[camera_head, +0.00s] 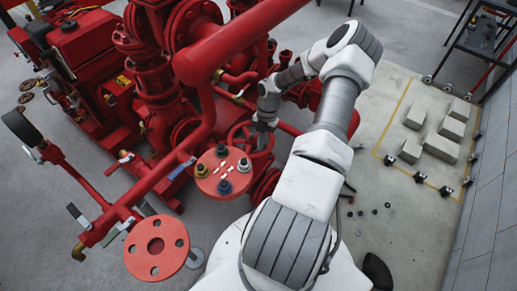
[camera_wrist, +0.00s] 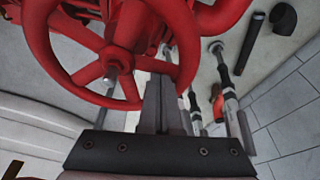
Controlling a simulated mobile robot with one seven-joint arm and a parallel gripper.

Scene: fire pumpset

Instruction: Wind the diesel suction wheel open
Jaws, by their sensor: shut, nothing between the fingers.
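The red spoked handwheel (camera_wrist: 117,58) fills the upper left of the wrist view, with a grey bolt end at its hub. In the head view the wheel (camera_head: 236,133) is beside the red pipework, partly hidden by my wrist. My gripper (camera_wrist: 161,80) is shut and empty, its fingers pointing up at the lower right of the rim. The fingertips overlap the rim in the picture; I cannot tell whether they touch it. In the head view my gripper (camera_head: 264,126) is at the wheel's right side.
A red flange plate (camera_head: 223,184) with several coloured fittings stands close in front of the wheel. A thick red pipe (camera_head: 230,47) runs above it. Another round red flange (camera_head: 157,247) is at lower left. Grey blocks (camera_head: 440,145) lie on the floor at right.

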